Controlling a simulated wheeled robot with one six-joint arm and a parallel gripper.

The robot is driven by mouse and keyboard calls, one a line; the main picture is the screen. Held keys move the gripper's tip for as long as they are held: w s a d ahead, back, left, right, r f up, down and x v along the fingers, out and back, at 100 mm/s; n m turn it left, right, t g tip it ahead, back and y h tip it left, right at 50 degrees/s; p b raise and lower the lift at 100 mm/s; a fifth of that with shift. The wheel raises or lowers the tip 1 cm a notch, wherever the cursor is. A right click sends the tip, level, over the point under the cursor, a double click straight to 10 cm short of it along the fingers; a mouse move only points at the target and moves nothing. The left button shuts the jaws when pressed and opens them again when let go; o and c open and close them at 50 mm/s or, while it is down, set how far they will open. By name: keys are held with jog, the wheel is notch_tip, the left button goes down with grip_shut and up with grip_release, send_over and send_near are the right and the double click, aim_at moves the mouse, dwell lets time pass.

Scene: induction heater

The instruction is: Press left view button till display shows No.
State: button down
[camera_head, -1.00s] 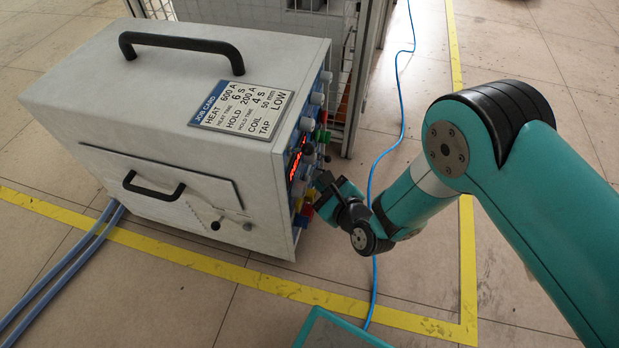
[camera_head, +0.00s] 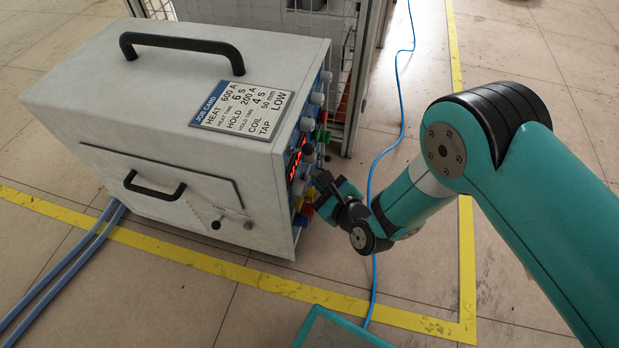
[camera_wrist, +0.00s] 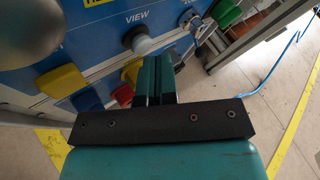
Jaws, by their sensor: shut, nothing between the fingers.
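The heater is a white box (camera_head: 170,100) with its control panel on the right side. Its red display (camera_head: 297,160) is lit, seen at a steep angle, and I cannot read it. In the wrist view a pale round button (camera_wrist: 142,43) sits under the VIEW label on the blue and white panel. My gripper (camera_wrist: 153,62) is shut and empty, its fingertips just below that button in the picture. I cannot tell if they touch it. In the head view my gripper (camera_head: 320,182) is close to the panel and hides part of it.
A yellow knob (camera_wrist: 62,80), a green knob (camera_wrist: 227,14) and other coloured controls crowd the panel. A job card (camera_head: 243,108) lies on the heater's top. A blue cable (camera_head: 373,200) runs across the floor behind my wrist. Metal fencing stands at the back.

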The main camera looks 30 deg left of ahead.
jog(key=shift+w+d, duration=0.1)
jog(key=shift+d, duration=0.45)
jog(key=d, duration=0.2)
jog(key=w+d+b, duration=0.1)
jog(key=d, duration=0.1)
jog(key=shift+w+d+b, duration=0.1)
jog(key=shift+d+b, duration=0.2)
jog(key=shift+d, duration=0.1)
dwell(0.6)
